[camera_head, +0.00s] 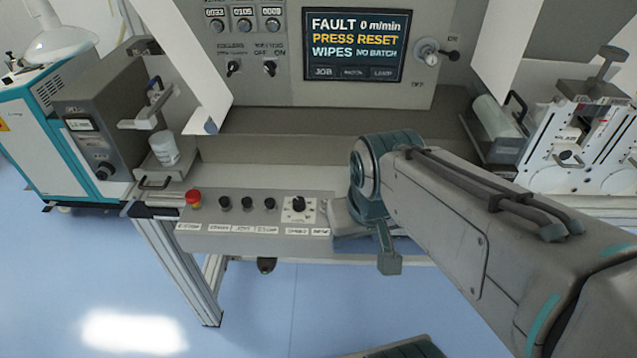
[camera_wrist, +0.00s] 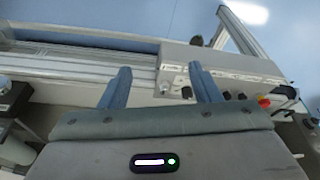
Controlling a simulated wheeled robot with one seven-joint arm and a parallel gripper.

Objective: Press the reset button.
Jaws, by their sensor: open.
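A grey control box (camera_head: 255,238) on the machine's front edge carries a red mushroom button (camera_head: 193,197), several black round controls (camera_head: 247,204) and a dial on a pale plate (camera_head: 298,218). The labels under them are too small to read surely, so I cannot tell which is the reset button. My gripper (camera_head: 388,262) is at the box's right end, partly hidden by my arm. In the wrist view my gripper (camera_wrist: 160,69) is open and empty, its fingers pointing toward the box (camera_wrist: 222,62). The red button (camera_wrist: 265,101) shows right of the fingers.
A screen (camera_head: 354,45) reads "FAULT", "PRESS RESET". White slanted panels (camera_head: 180,50) stand on both sides of it. A white cup (camera_head: 164,148) is on a left ledge. A white roller unit (camera_head: 580,150) stands at the right. Blue floor (camera_head: 110,270) is open in front.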

